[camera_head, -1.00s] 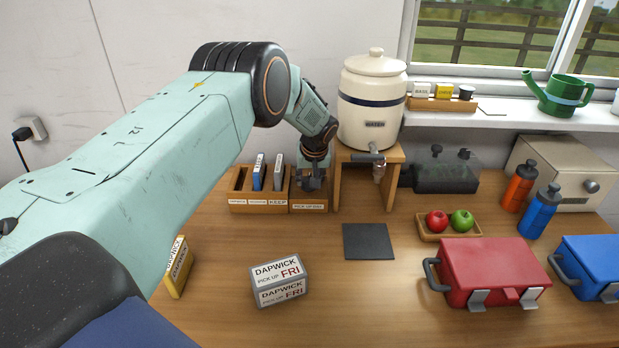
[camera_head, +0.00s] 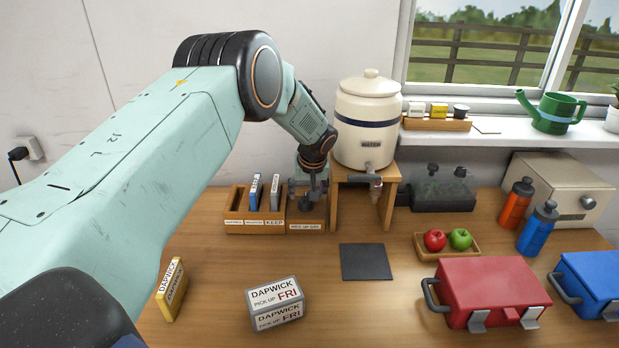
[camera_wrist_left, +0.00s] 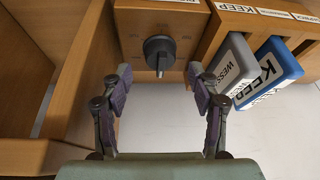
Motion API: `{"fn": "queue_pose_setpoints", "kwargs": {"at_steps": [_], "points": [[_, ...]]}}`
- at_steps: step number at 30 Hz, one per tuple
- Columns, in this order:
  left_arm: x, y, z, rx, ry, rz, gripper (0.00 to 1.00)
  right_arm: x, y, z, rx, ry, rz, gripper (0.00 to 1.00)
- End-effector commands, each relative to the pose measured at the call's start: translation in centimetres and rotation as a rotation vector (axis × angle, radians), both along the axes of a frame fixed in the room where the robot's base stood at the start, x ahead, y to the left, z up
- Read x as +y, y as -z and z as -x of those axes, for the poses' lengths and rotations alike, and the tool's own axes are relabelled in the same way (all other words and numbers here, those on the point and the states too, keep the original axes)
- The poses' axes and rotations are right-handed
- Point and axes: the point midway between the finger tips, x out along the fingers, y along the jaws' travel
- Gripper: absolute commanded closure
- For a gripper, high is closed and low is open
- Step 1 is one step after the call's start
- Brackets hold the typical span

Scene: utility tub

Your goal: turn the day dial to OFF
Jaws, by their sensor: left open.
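The day dial is a dark round knob (camera_wrist_left: 159,50) on the top of a small wooden box, in the left wrist view. Its pointer ridge points toward the bottom of that picture; the markings around it are too faint to read. In the head view the box (camera_head: 306,226) reads "PICK UP DAY", and my gripper hides the dial. My left gripper (camera_wrist_left: 159,80) is open and empty, its fingers spread on either side of the dial's line and apart from it. In the head view my left gripper (camera_head: 309,191) is above the box. My right gripper is not in view.
A wooden rack (camera_head: 256,226) with two upright packs adjoins the box on the left. The wooden stand (camera_head: 389,196) of the water crock (camera_head: 367,122) is close on the right. A dark mat (camera_head: 366,262) and a grey Dapwick box (camera_head: 276,305) lie in front.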

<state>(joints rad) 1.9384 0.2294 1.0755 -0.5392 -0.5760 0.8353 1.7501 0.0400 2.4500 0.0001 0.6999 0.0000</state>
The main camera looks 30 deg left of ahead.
Motion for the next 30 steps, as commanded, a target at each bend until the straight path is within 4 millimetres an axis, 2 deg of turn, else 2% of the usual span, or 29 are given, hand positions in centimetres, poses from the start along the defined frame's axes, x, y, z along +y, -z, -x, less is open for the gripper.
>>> {"fn": "queue_pose_setpoints", "kwargs": {"at_steps": [1, 6, 12, 18, 30], "points": [[-0.3, -1.1, 0.2, -0.003, 0.001, 0.001, 0.39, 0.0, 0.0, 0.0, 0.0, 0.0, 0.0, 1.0], [-1.2, -4.0, 1.1, -0.002, 0.002, 0.001, 0.39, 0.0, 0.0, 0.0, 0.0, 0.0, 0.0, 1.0], [-2.0, -6.7, 1.9, -0.001, 0.001, 0.0, 0.39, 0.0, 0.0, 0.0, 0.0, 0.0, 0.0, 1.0], [-2.3, -7.6, 2.3, 0.0, 0.001, 0.0, 0.39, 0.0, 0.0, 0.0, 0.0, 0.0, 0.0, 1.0], [-2.3, -7.6, 2.3, 0.0, 0.001, 0.0, 0.39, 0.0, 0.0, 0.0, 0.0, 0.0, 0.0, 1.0]]}}
